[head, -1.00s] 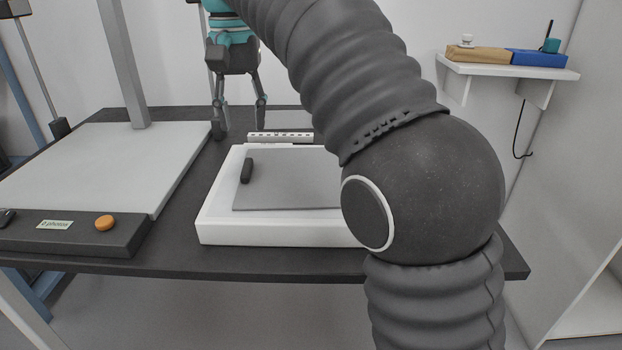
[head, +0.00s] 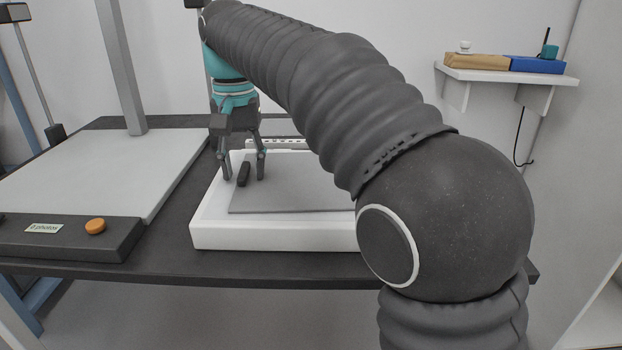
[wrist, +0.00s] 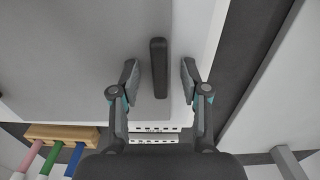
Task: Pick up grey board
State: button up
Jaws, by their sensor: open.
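The grey board (head: 290,196) lies flat in a white tray (head: 270,237) on the dark table. A black bar-shaped handle (head: 243,174) stands at its left end. My gripper (head: 242,178) is open, with one finger on each side of the handle. In the wrist view the handle (wrist: 159,68) lies between the two open fingertips (wrist: 158,75), with a gap on both sides. The grey board (wrist: 75,50) fills much of the left of that view. My arm hides the board's right part in the head view.
A light panel with an upright post and a control box with an orange button (head: 95,227) stands to the left. A white perforated strip (wrist: 154,136) lies behind the tray. Coloured rods (wrist: 52,158) show in the wrist view. A wall shelf (head: 505,74) is at right.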

grip_shut()
jog(key=shift+r, duration=0.1)
